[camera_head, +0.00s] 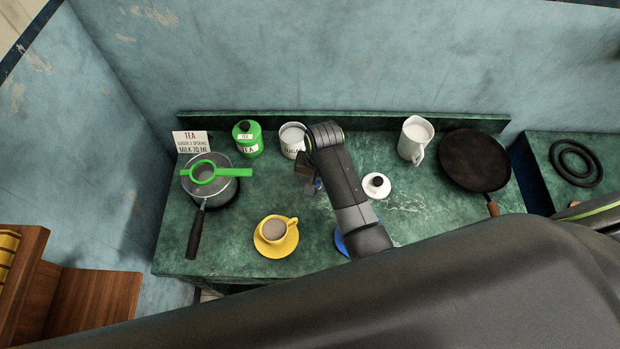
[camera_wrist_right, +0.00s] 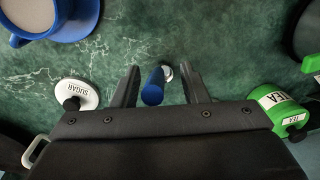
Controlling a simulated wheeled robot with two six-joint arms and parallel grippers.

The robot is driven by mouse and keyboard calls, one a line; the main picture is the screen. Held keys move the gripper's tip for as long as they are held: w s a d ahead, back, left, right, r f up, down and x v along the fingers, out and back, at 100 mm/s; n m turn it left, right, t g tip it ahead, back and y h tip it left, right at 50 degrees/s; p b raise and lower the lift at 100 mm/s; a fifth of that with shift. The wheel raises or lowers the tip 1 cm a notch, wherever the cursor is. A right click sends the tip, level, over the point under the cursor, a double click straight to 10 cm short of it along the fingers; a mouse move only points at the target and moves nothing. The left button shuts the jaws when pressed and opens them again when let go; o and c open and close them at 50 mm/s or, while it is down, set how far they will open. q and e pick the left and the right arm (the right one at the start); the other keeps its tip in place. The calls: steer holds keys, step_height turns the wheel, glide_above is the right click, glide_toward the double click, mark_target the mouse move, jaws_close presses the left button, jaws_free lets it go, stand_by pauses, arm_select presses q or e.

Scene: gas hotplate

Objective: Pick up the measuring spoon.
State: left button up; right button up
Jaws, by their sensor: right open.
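The measuring spoon (camera_wrist_right: 154,88) shows in the right wrist view as a blue handle with a small shiny metal end. It lies between the two fingers of my right gripper (camera_wrist_right: 160,73), which is open, with gaps on both sides. In the head view, my right gripper (camera_head: 311,184) is over the middle of the green counter, and only a bit of blue shows beside it; the arm hides the rest. My left gripper is not in view.
A white SUGAR lid (camera_head: 376,186) and a blue saucer (camera_head: 341,243) lie near my right arm. The white canister (camera_head: 292,137) and green TEA canister (camera_head: 246,140) stand behind. A yellow cup (camera_head: 274,229), pot (camera_head: 218,193), white pitcher (camera_head: 414,138) and pan (camera_head: 474,160) stand farther out.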

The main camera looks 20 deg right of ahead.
steer(key=shift+f, duration=0.1)
steer(key=shift+s+d+r, duration=0.1)
steer(key=shift+s+r, duration=0.15)
steer(key=shift+s, duration=0.2)
steer(key=c, duration=0.4)
steer(key=shift+c, duration=2.2)
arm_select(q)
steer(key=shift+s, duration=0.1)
arm_select(e)
steer(key=shift+w+f, duration=0.1)
jaws_close()
